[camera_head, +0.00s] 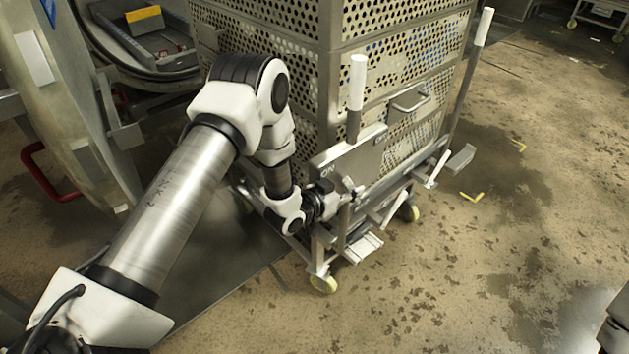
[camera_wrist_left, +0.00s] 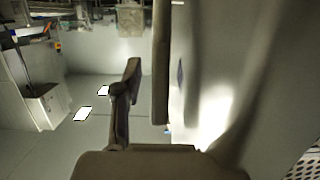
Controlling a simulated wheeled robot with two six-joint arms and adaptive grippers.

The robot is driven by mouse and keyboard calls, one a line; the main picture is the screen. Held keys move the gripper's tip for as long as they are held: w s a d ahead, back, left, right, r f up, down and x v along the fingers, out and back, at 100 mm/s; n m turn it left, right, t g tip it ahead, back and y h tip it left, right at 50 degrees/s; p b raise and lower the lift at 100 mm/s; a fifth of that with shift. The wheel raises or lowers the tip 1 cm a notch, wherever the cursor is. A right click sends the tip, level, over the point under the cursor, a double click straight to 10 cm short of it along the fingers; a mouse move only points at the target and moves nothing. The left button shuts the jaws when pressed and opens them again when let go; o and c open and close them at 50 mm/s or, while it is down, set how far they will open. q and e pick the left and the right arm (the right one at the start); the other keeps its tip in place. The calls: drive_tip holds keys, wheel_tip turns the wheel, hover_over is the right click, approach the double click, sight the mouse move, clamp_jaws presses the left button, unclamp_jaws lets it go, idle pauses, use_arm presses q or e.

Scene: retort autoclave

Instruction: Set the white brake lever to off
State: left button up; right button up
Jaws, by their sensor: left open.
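A grey plate (camera_head: 347,160) marked ON at its left and OFF further right is fixed to the cart's corner. A white-gripped upright handle (camera_head: 357,82) rises behind it. A slanted white bar (camera_head: 395,207) sits lower, right of the plate. I cannot tell for sure which white part is the brake lever. My left gripper (camera_head: 352,190) is at the plate's lower edge, left of the slanted bar. In the left wrist view my left gripper (camera_wrist_left: 142,80) is open, with nothing clearly between its fingers. Contact cannot be told.
A perforated metal basket (camera_head: 270,60) stands on the wheeled cart. Another white-gripped handle (camera_head: 484,27) and a second slanted white bar (camera_head: 437,168) are on its right side. The round autoclave door (camera_head: 60,100) is at the left. The floor (camera_head: 480,280) at the right is free.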

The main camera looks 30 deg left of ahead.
use_arm(q)
drive_tip(key=s+f+n+g+y+p, duration=0.1)
drive_tip(key=s+f+g, duration=0.2)
drive_tip(key=s, duration=0.7)
drive_tip(key=s+a+f+n+g+y+p, duration=0.1)
drive_tip(key=s+f+g, duration=0.3)
drive_tip(key=s, duration=0.7)
drive_tip(key=s+f+n+g+y+p, duration=0.1)
drive_tip(key=s+f+g, duration=0.3)
drive_tip(key=s, duration=0.6)
drive_tip(key=shift+s+a+f+n+y, duration=0.3)
drive_tip(key=shift+s+a+f+y, duration=0.1)
drive_tip(key=shift+f+y, duration=0.2)
